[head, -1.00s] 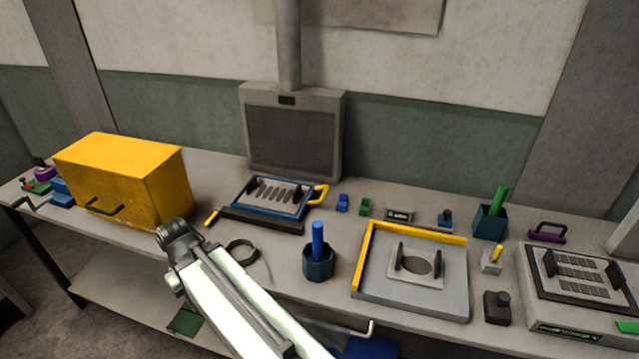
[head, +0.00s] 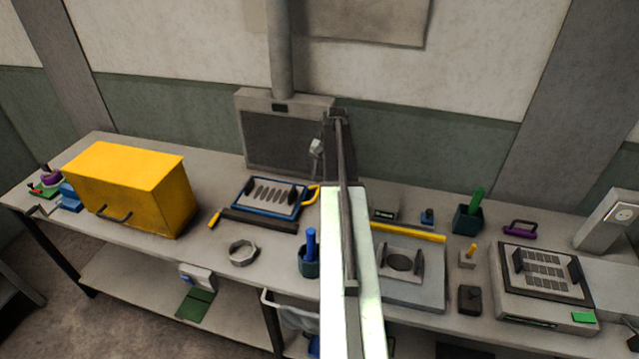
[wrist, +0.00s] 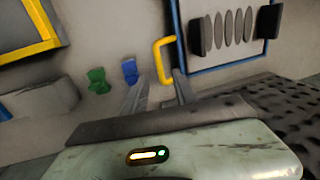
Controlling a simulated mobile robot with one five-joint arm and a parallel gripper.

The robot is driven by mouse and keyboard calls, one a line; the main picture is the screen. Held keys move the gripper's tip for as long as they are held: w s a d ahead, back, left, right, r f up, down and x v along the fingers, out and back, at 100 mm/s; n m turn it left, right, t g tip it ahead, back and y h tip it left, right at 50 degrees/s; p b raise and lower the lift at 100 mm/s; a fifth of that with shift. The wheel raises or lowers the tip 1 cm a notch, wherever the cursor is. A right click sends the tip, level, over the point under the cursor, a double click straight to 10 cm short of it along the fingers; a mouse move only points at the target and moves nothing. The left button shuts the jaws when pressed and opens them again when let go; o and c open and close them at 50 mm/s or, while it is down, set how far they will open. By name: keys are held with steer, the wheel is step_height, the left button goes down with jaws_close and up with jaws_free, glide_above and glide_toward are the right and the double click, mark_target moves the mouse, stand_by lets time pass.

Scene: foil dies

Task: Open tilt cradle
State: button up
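In the wrist view the blue frame (wrist: 180,42) is at the upper right and the yellow handle (wrist: 158,58) near the middle. My gripper (wrist: 161,76) is open, its two fingers apart and pointing towards the handle. Contact is not clear. In the head view my arm hides the fingers.
A yellow box (head: 125,190) stands left of the plate. A grey ring (head: 242,253) and a cup with a blue rod (head: 310,262) are in front. A grey screen (head: 283,140) stands behind.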

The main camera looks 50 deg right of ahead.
mark_target(317, 193)
steer(key=f+b, duration=0.5)
steer(key=w+f+b, duration=0.1)
steer(key=f+b, duration=0.2)
steer(key=shift+w+a, duration=0.1)
steer(key=shift+a, duration=0.2)
steer(key=shift+r, duration=0.15)
jaws_close()
steer(key=shift+w, duration=0.25)
stand_by(0.8)
